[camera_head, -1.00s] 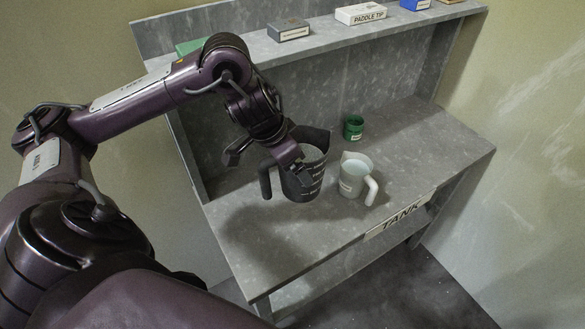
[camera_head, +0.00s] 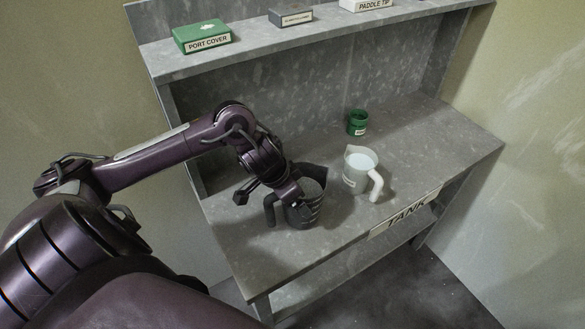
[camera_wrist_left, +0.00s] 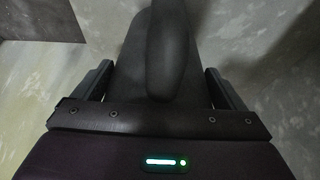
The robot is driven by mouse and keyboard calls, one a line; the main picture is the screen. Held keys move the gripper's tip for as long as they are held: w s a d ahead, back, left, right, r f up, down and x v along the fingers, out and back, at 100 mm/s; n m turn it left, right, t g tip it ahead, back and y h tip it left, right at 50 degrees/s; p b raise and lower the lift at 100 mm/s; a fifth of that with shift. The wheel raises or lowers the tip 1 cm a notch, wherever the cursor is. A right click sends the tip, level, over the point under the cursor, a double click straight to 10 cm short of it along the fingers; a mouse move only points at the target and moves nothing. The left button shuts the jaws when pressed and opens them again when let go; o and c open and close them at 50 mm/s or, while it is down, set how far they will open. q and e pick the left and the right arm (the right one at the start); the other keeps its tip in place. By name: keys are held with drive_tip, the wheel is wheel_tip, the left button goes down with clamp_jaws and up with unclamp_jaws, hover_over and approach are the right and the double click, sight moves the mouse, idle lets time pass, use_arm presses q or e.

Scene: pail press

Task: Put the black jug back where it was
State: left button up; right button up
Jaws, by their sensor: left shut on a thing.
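The black jug (camera_head: 306,214) is at the front left of the grey bench, upright, with pale markings on its side. My left gripper (camera_head: 272,197) is shut on it, coming from above and the left on its handle side. In the left wrist view the dark jug (camera_wrist_left: 165,45) fills the space between the two fingers. Its base looks close to the bench top, but I cannot tell whether it touches. My right gripper is not in view.
A white jug (camera_head: 354,179) with pale contents stands just right of the black jug. A green container (camera_head: 357,123) stands behind it. Boxes, including a green one (camera_head: 202,37), sit on the upper shelf (camera_head: 245,52). The bench's right side (camera_head: 440,140) is clear.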

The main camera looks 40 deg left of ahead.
use_arm(q)
drive_tip(key=shift+w, duration=0.1)
drive_tip(key=shift+f, duration=0.2)
drive_tip(key=o, duration=1.3)
drive_tip(key=v, duration=0.9)
drive_tip(key=shift+s+r, duration=0.3)
drive_tip(key=shift+b+v, duration=0.4)
drive_tip(key=shift+v, duration=0.85)
drive_tip(key=shift+d, duration=0.1)
